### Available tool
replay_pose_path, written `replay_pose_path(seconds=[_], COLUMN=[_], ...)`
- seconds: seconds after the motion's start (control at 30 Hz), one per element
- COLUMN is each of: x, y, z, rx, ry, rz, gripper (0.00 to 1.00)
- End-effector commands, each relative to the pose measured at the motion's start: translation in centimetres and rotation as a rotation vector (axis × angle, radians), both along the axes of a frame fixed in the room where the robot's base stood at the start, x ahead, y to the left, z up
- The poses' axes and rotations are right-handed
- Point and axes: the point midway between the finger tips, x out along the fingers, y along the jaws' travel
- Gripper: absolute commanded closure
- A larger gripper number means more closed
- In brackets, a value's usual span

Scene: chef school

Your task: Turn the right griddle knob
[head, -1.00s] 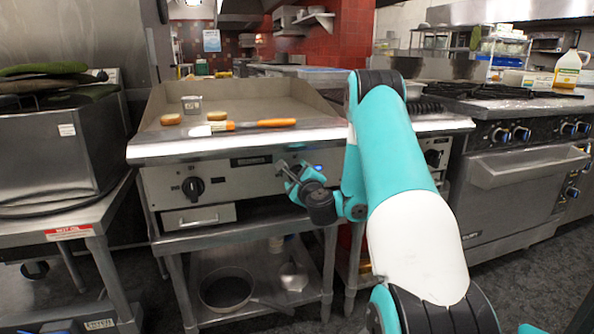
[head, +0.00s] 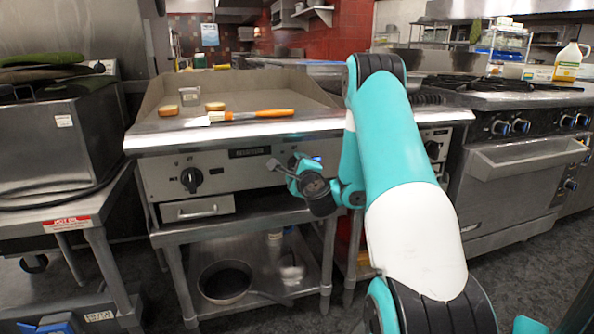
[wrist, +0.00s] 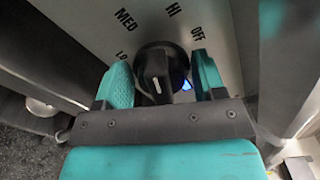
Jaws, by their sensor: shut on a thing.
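The right griddle knob (wrist: 157,72) is black with a pale pointer line. In the wrist view it sits between the two teal fingers of my gripper (wrist: 160,80), which is shut on it. The panel around it reads LO, MED, HI and OFF, and a small blue light shows beside the knob. In the head view my gripper (head: 290,170) is at the right part of the griddle's front panel and hides this knob. The left griddle knob (head: 191,180) is in plain view, apart from my gripper.
The griddle top (head: 240,95) holds buns, a small metal container (head: 189,97) and an orange-handled spatula (head: 250,115) near the front edge. A shelf below holds a pan (head: 226,282). A stove (head: 520,190) stands at the right.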

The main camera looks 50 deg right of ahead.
Motion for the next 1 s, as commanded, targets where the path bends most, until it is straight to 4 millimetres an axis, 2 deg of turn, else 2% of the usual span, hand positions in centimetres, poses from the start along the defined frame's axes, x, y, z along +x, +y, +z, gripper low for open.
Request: replay_pose_path(seconds=[0.5,1.0], x=[-0.08,-0.15], y=[0.12,0.08], z=[-0.64,-0.74], rx=[-0.342,-0.461], ry=[0.216,0.292], rz=[0.000,0.000], gripper=[0.60,0.60])
